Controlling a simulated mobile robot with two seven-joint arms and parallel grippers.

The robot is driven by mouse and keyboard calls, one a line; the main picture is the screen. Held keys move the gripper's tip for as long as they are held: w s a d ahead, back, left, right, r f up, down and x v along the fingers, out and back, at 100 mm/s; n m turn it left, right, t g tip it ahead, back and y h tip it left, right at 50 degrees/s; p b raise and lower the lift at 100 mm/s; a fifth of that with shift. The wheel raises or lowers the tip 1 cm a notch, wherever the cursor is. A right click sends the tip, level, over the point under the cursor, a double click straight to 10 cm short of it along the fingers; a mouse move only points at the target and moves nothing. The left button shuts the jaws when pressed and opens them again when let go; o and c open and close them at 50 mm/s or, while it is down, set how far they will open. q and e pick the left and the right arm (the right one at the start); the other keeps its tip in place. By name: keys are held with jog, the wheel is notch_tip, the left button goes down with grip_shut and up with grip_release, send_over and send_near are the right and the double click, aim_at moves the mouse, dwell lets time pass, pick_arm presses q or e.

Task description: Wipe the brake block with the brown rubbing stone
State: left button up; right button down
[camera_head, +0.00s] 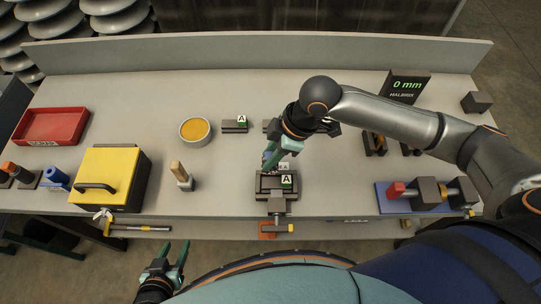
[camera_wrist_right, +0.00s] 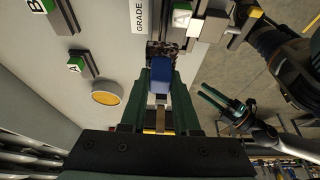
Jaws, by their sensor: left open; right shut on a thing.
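My right gripper (camera_head: 272,160) is over the small vise (camera_head: 277,207) near the table's front edge. In the right wrist view, its fingers (camera_wrist_right: 160,85) are shut on a blue piece (camera_wrist_right: 161,72). A dark, speckled brownish block (camera_wrist_right: 162,47) is at the far end of the blue piece. I cannot tell whether this block is the rubbing stone or the brake block, or whether they touch.
An orange-filled round pot (camera_head: 195,130), an A-marked block (camera_head: 236,126) and a wooden-handled tool (camera_head: 181,174) stand left of the vise. Farther left are a yellow box (camera_head: 108,176) and red tray (camera_head: 52,126). A blue fixture (camera_head: 425,194) and a display (camera_head: 404,87) are right.

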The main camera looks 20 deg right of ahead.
jog(key=shift+s+r, duration=0.1)
jog(key=shift+r, duration=1.8)
